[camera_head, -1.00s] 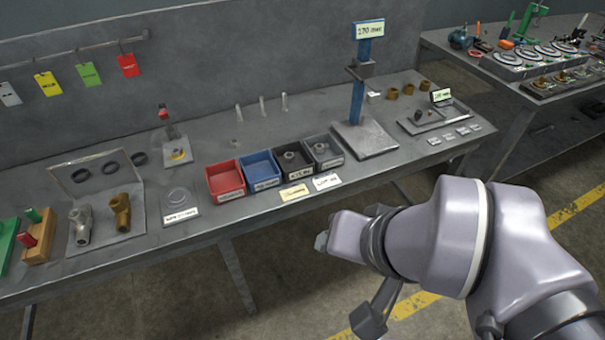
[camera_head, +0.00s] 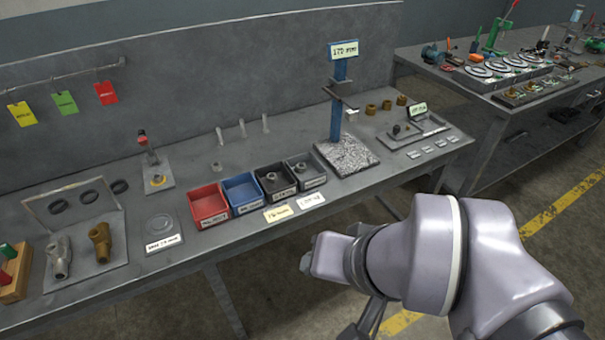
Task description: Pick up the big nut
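Two grey ring-shaped parts that look like nuts sit in open bins on the workbench. One nut (camera_head: 274,177) is in the black bin (camera_head: 279,194) and another nut (camera_head: 301,168) is in the grey bin (camera_head: 314,183). Several brass nut-like rings stand at the back right, one of them here (camera_head: 371,109). I cannot tell for sure which is the big nut. My gripper (camera_head: 306,262) is in front of the bench, low and apart from the bins. Its fingers are mostly hidden behind my wrist, so its opening does not show.
A red bin (camera_head: 208,210) and a blue bin (camera_head: 242,197) stand left of the black one. A blue post gauge (camera_head: 339,105) rises right of the bins. Fittings (camera_head: 99,241) lie at left. A second table (camera_head: 470,95) is at right. Open floor lies in front.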

